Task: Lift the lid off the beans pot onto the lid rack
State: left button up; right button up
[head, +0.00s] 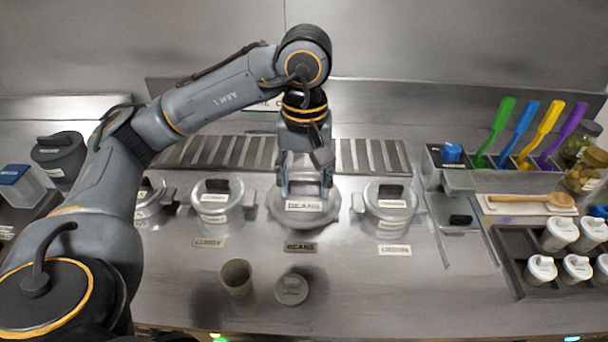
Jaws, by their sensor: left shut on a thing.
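The beans pot (304,205) stands in the middle of the row of pots on the steel counter, with a "BEANS" label facing me. A round grey metal lid (283,213) shows around that label. My left gripper (305,187) comes down from above and is shut at the lid's top, covering its knob. I cannot tell whether the lid rests on the pot or is slightly raised. A slatted metal rack (225,152) runs behind the pots; I cannot tell for certain that it is the lid rack. My right gripper is not in view.
Lidded pots stand close on the left (212,208) and right (391,207) of the beans pot. A beige cup (236,277) and a small round lidded container (291,289) stand in front. Coloured-handled utensils (497,130) and white-lidded jars (540,270) are at the right.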

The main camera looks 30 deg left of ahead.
aim_at(305, 201)
pick_arm(q)
jog(key=shift+s+d+r, duration=0.45)
jog(key=shift+s, duration=0.1)
jog(key=shift+s+d+r, duration=0.1)
jog(key=shift+r, duration=0.15)
jog(key=shift+r+p, duration=1.85)
jog(key=shift+r, duration=0.15)
jog(key=shift+f, duration=0.1)
